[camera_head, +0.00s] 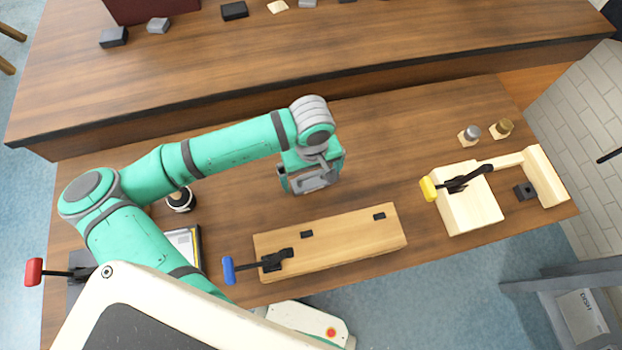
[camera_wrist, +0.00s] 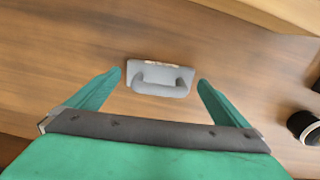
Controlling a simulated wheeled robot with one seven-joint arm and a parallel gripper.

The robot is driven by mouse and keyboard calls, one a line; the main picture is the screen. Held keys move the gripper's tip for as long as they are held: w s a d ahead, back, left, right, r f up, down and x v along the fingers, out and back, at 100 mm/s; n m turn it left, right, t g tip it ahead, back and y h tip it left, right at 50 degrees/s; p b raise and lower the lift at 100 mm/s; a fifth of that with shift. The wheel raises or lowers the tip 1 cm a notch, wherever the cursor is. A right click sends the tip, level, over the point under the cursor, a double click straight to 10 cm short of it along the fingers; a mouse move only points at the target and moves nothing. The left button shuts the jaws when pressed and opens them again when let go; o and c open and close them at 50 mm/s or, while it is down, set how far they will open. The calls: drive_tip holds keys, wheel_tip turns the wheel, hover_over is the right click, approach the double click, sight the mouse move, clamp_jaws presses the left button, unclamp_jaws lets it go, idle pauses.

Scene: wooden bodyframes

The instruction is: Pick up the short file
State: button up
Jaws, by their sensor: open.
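The short file looks like a grey plate with a raised, looped grey handle. In the wrist view the file (camera_wrist: 160,75) lies flat on the wooden table, between and beyond my fingertips. My gripper (camera_wrist: 161,79) is open, with one green finger to each side of the file; I cannot tell how far above it they are. In the head view my gripper (camera_head: 311,172) hangs over the middle of the near table. A grey shape under it seems to be the file (camera_head: 315,183), partly hidden by the gripper.
A long wooden board (camera_head: 340,240) with a blue-handled clamp (camera_head: 229,270) lies in front. A wooden frame (camera_head: 470,210) with a yellow-handled clamp (camera_head: 428,189) stands right, near two small knobs (camera_head: 470,134). A dark round item (camera_wrist: 304,126) lies right in the wrist view.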

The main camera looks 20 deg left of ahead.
drive_tip(key=c, duration=1.2)
drive_tip(key=shift+r, duration=0.1)
